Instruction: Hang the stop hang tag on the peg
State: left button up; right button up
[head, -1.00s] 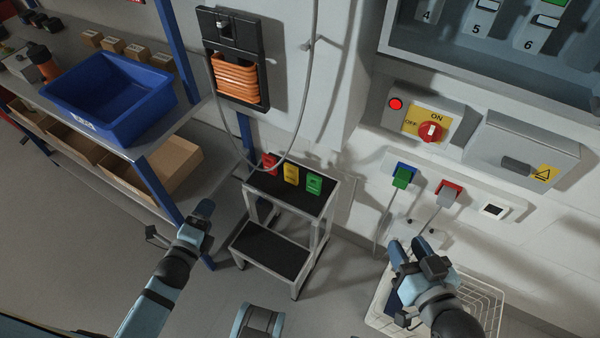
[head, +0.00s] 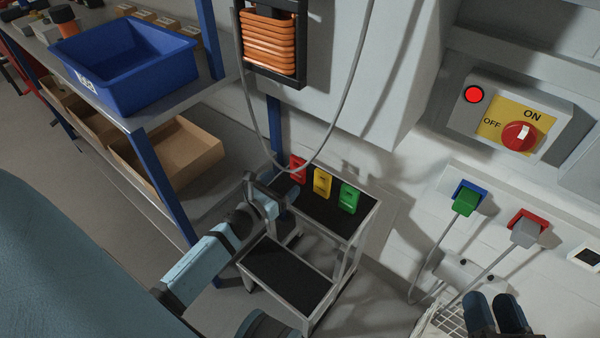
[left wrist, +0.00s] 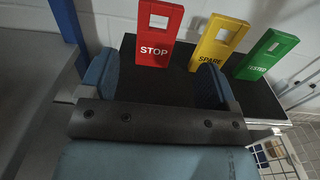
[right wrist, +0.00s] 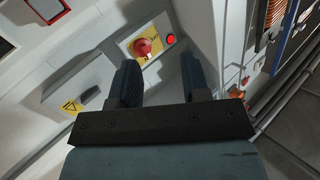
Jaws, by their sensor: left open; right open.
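The red STOP hang tag (head: 298,169) stands at the left of a row on the top step of a small black-topped step stool (head: 318,208). In the left wrist view the STOP tag (left wrist: 153,52) stands upright, with a square hole near its top, beyond the fingers. My left gripper (head: 270,190) is open and empty, at the stool's near left edge, apart from the tag. It also shows in the left wrist view (left wrist: 157,80). My right gripper (head: 498,312) is open and empty at the lower right, and shows in the right wrist view (right wrist: 160,78). I cannot make out the peg.
A yellow SPARE tag (head: 322,182) and a green TESTED tag (head: 348,198) stand right of the STOP tag. A grey cable loop hangs close behind them. A shelf with a blue bin (head: 125,65) is at left. A rotary switch (head: 518,136) and plugs are on the right wall.

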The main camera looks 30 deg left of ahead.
aim_at(296, 169)
pick_arm(q)
jog(key=w, duration=0.3)
jog(key=shift+d, duration=0.1)
jog(key=shift+w+b, duration=0.25)
jog(key=shift+b, duration=0.1)
jog(key=w+b, duration=0.1)
jog(key=w, duration=0.2)
jog(key=shift+w+f, duration=0.1)
jog(key=shift+w, duration=0.25)
jog(key=shift+w+b, duration=0.3)
jog(key=shift+w, duration=0.15)
pick_arm(e)
jog(key=shift+w+d+f+n, duration=0.1)
jog(key=shift+w+f+n, duration=0.1)
jog(key=shift+f, duration=0.25)
jog(key=shift+w+d+f+n, duration=0.1)
jog(key=shift+w+f+n, duration=0.1)
jog(key=shift+f, duration=0.2)
pick_arm(q)
jog(key=c, duration=1)
pick_arm(e)
jog(key=shift+s+a+f, duration=0.1)
jog(key=shift+s, duration=0.05)
